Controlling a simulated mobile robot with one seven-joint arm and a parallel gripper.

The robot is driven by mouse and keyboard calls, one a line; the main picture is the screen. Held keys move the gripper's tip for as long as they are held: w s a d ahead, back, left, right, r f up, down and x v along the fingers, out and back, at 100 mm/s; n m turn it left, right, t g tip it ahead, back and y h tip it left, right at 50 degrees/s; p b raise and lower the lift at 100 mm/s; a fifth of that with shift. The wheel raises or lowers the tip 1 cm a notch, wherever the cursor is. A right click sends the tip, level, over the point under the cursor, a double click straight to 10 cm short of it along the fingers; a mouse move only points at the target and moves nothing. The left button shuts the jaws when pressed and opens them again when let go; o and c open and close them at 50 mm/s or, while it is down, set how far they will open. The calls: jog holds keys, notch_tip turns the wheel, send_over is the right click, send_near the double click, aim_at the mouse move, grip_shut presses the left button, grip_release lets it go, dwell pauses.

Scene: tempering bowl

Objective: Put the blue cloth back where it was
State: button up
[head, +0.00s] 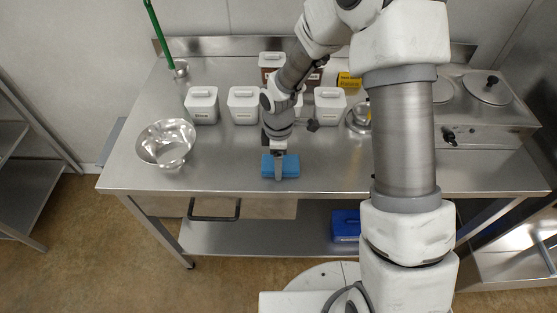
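The blue cloth (291,170) shows as a flat blue block near the front edge of the steel table (225,178). My gripper (279,172) points down at the middle of the cloth, and its fingers overlap the cloth in the head view. The fingers hide the cloth's centre. I cannot tell whether they grip it, or whether the cloth rests on the table or is just above it.
A steel bowl (166,143) stands at the left. White lidded containers (202,106) line the middle. A yellow box (348,80) is behind, and a hob (487,88) is at the right. A blue item (345,226) lies on the lower shelf (270,238).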

jog(key=shift+f, duration=0.2)
jog(key=o, duration=1.2)
jog(key=shift+c, duration=0.2)
jog(key=shift+r, duration=0.1)
notch_tip(320, 180, up, 11)
jog(key=s+d+r+m+t, duration=0.1)
jog(key=s+d+r+m, duration=0.25)
jog(key=r, duration=0.35)
jog(key=s+d+r+m+t, duration=0.1)
jog(key=s+d+r+m, duration=0.25)
jog(key=r, duration=0.35)
jog(key=s+d+r+m+t, duration=0.1)
jog(key=s+d+r+m, duration=0.2)
jog(key=s+m, duration=0.2)
jog(key=s+d+r+m+t, duration=0.2)
jog(key=s+d+r+m, duration=0.1)
jog(key=s+m, duration=0.2)
jog(key=shift+s+m+t+p, duration=0.3)
jog(key=shift+s+p, duration=0.15)
jog(key=shift+s, duration=0.35)
